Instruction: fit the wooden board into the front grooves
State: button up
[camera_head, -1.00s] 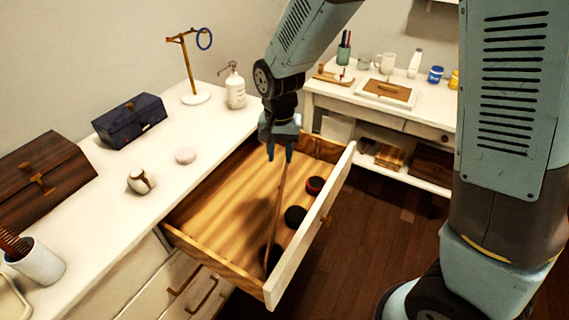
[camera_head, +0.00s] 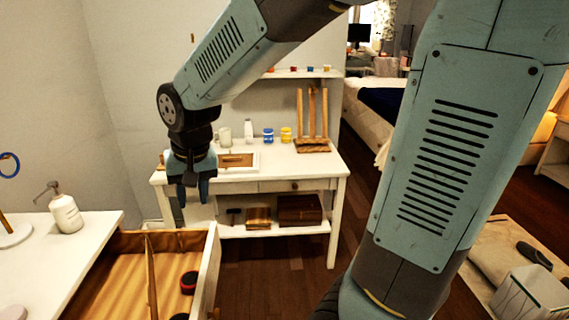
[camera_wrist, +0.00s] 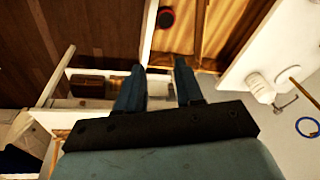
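The wooden board (camera_head: 151,275) stands on edge as a thin strip inside the open drawer (camera_head: 210,265). It runs from near the drawer's far side wall toward the bottom of the head view. Its near end is cut off, and I cannot tell whether its ends sit in grooves. It also shows in the wrist view (camera_wrist: 199,28), above the right finger. My gripper (camera_head: 191,195) hangs beyond the drawer's far side, before the white desk, apart from the board. Its two fingers are spread with nothing between them, as the wrist view (camera_wrist: 160,72) confirms.
A round red-and-black item (camera_head: 188,282) lies in the drawer beside the board, with a second dark one partly cut off. A pump bottle (camera_head: 66,213) stands on the white dresser top. The white desk (camera_head: 315,165) holds cups, jars and an easel. Bare floor lies between.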

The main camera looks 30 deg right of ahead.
jog(key=s+d+r+t, duration=0.1)
jog(key=s+d+r, duration=0.3)
jog(key=s+d, duration=0.2)
jog(key=s+d+r+t+h, duration=0.1)
jog(key=s+d+r, duration=0.4)
jog(key=d, duration=0.5)
jog(key=shift+s+t, duration=0.45)
jog(key=shift+t, duration=0.25)
jog(key=shift+w+a, duration=0.1)
jog(key=shift+w, duration=0.05)
